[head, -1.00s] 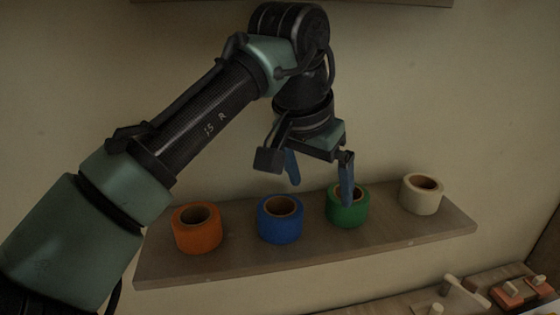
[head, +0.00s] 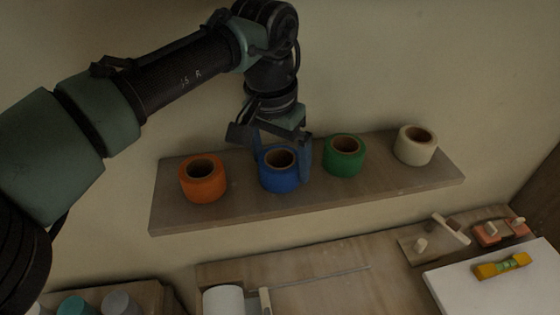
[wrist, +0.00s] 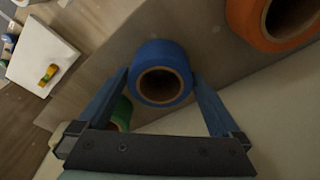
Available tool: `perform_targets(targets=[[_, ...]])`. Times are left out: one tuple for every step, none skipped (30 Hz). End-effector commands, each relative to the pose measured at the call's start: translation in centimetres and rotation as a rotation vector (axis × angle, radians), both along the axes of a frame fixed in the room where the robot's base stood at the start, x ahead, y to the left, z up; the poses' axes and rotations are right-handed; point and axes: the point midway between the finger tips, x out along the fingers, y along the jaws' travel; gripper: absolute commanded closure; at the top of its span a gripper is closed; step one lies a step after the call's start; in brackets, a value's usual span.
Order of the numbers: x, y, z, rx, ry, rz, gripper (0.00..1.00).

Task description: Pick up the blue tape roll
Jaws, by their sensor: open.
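The blue tape roll (head: 279,180) stands upright on the wooden shelf, second from the left, with its brown core facing up. My gripper (head: 283,160) is over it, with one blue finger on each side of the roll. In the wrist view the blue tape roll (wrist: 162,88) lies between the two fingertips of my gripper (wrist: 160,80). The jaws are open, and I cannot tell whether either finger touches the roll.
On the shelf (head: 240,210), an orange roll (head: 203,187) stands left of the blue one, and a green roll (head: 344,163) and a cream roll (head: 415,153) stand to its right. Below is a bench with a white board (head: 490,290) and a yellow level (head: 502,266).

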Motion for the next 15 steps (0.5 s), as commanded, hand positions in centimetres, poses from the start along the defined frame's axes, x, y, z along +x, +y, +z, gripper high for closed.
perform_targets(targets=[[-0.01, -0.03, -0.08, 0.0, 0.0, 0.0, 0.0], [0.0, -0.04, -0.09, 0.0, 0.0, -0.001, 0.0], [0.0, -0.04, -0.09, 0.0, 0.0, -0.001, 0.0], [0.0, -0.04, -0.09, 0.0, 0.0, -0.001, 0.0], [0.01, -0.04, -0.08, 0.0, -0.001, -0.001, 0.0], [0.01, -0.04, -0.07, 0.0, -0.001, -0.001, 0.04], [0.01, -0.04, -0.07, 0.0, -0.001, -0.001, 0.09], [0.01, -0.04, -0.06, 0.0, -0.001, -0.001, 0.14], [0.01, -0.04, -0.06, 0.0, -0.001, -0.001, 0.22], [0.02, -0.05, -0.05, 0.0, -0.001, -0.001, 0.27], [0.02, -0.05, -0.05, 0.0, -0.001, -0.001, 0.32], [0.01, -0.04, -0.04, 0.0, -0.001, -0.001, 0.4], [0.01, -0.04, -0.04, 0.0, -0.001, -0.001, 0.45], [0.01, -0.04, -0.03, 0.0, -0.001, -0.001, 0.5], [0.01, -0.04, -0.03, 0.0, -0.001, -0.001, 0.58]])
